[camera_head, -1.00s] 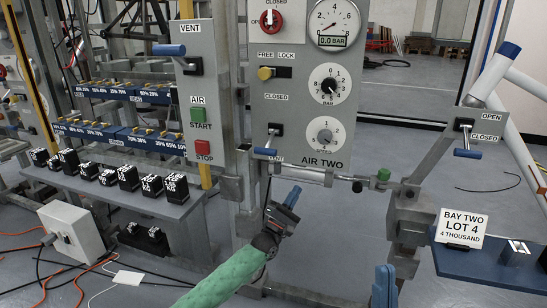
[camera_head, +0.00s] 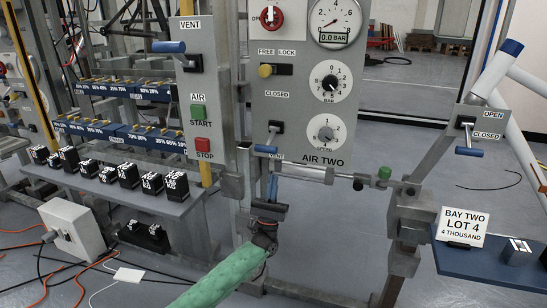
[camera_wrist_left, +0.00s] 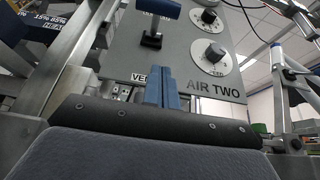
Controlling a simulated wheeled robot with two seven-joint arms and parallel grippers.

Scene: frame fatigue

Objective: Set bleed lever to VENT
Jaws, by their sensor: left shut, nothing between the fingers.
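On the grey AIR TWO panel (camera_head: 298,100), a lever with a blue handle (camera_head: 265,149) hangs down from a black slot, beside a VENT label (camera_head: 276,158). The same lever shows at the top of the left wrist view (camera_wrist_left: 158,9), with the label partly hidden. My left gripper (camera_head: 272,187) is shut and empty, its blue fingers pointing up just below the lever, apart from it. The fingers (camera_wrist_left: 162,88) also show in the left wrist view, below the handle. Another blue-handled lever (camera_head: 169,47) sits under a VENT label on the left panel. My right gripper is out of view.
A horizontal metal rod (camera_head: 318,174) with a green cap runs right of my left gripper. A post (camera_head: 245,190) stands close on its left. An OPEN/CLOSED lever (camera_head: 468,151) and a blue shelf (camera_head: 480,262) with a LOT 4 sign are at the right.

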